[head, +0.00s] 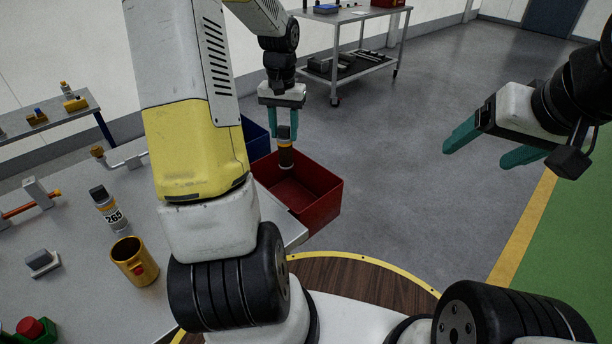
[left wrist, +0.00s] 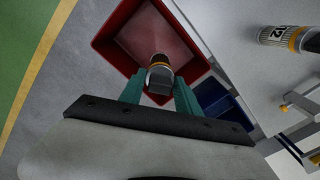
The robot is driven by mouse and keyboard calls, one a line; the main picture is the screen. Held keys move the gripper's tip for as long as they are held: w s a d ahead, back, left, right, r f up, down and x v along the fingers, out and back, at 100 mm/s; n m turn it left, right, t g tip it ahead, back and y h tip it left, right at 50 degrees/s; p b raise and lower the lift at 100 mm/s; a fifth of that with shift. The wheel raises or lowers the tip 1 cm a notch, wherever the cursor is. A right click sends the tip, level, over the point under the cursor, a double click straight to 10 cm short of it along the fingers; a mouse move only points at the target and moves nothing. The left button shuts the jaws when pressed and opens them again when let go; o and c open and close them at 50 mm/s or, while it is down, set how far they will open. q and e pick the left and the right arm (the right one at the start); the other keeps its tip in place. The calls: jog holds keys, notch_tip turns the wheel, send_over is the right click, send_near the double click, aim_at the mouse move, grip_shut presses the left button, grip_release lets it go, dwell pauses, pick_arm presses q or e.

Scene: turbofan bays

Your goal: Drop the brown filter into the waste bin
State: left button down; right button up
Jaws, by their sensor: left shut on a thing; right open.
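The brown filter (head: 286,156) is a small cylinder with a dark grey top and a brown band. My left gripper (head: 284,128) is shut on its top and holds it upright over the red bin (head: 326,207). The left wrist view also shows the filter (left wrist: 160,66) between the fingers of the left gripper (left wrist: 160,90), with the red bin (left wrist: 108,30) beneath it. The bin floor looks empty where it shows. My right gripper (head: 497,148) is open and empty, over the floor at the right.
A blue bin (head: 255,138) stands beside the red one. The table (head: 85,290) holds a bottle marked 265 (head: 107,209), a gold cup (head: 134,262), a grey block (head: 41,262) and a red button (head: 32,328). A cart (head: 362,70) stands at the back; the floor between is free.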

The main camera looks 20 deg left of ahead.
pick_arm(q)
jog(key=shift+f, duration=1.45)
jog(key=c, duration=0.8)
grip_release()
jog(key=shift+r, duration=0.1)
notch_tip(320, 180, up, 8)
jog(key=shift+f, duration=0.15)
jog(key=s+d+r+t, duration=0.2)
jog(key=s+d+r, duration=0.2)
jog(key=s, duration=0.3)
jog(key=s+d+r+t+h, duration=0.1)
jog(key=s+d+r+t, duration=0.1)
jog(key=s, duration=0.5)
jog(key=s+d+r+m+t+h, duration=0.1)
jog(key=s+d+r+t, duration=0.1)
jog(key=s+d+r, duration=0.3)
jog(key=shift+s+d+r, duration=0.35)
jog(key=shift+s+d, duration=0.1)
jog(key=shift+s, duration=0.7)
